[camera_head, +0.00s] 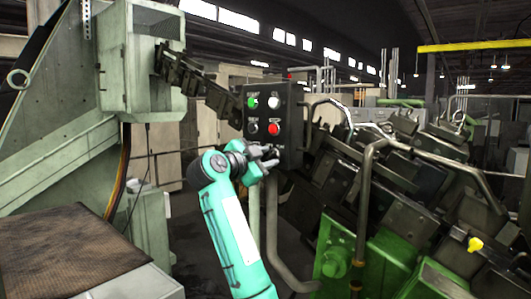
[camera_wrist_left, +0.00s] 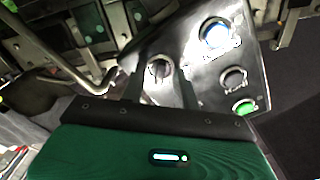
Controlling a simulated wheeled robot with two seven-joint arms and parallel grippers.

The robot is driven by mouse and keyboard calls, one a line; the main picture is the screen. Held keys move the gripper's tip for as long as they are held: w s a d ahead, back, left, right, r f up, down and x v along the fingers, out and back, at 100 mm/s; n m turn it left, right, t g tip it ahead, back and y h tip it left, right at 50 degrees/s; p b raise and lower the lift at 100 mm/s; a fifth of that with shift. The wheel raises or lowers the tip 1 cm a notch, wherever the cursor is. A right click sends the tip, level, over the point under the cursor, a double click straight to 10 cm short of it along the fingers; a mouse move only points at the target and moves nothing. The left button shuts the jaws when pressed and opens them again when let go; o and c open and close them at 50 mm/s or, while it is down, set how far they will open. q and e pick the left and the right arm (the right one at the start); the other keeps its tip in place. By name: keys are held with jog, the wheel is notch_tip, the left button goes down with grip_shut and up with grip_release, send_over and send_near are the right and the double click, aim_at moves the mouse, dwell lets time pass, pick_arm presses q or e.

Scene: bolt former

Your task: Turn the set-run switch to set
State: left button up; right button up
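The dark control panel (camera_head: 288,108) stands near the middle of the head view. In the left wrist view, a dark round knob (camera_wrist_left: 158,70), apparently the set-run switch, sits on the panel face (camera_wrist_left: 190,60). In the head view my left gripper hides that part of the panel. My left gripper (camera_head: 272,156) is at the panel's lower edge. In the left wrist view its two fingers (camera_wrist_left: 160,86) are apart, with the knob showing between their tips. I cannot tell whether they touch it. The switch's labels are too small to read. My right gripper is not in view.
The panel also carries a green button (camera_head: 252,103), a white button (camera_head: 274,102), a black one (camera_head: 252,128) and a red one (camera_head: 273,129). Bent metal pipes (camera_head: 366,190) and the machine's dark blocks are close on the right. A brown mat (camera_head: 65,250) lies at lower left.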

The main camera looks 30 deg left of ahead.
pick_arm(q)
jog(key=shift+c, duration=0.4)
grip_shut()
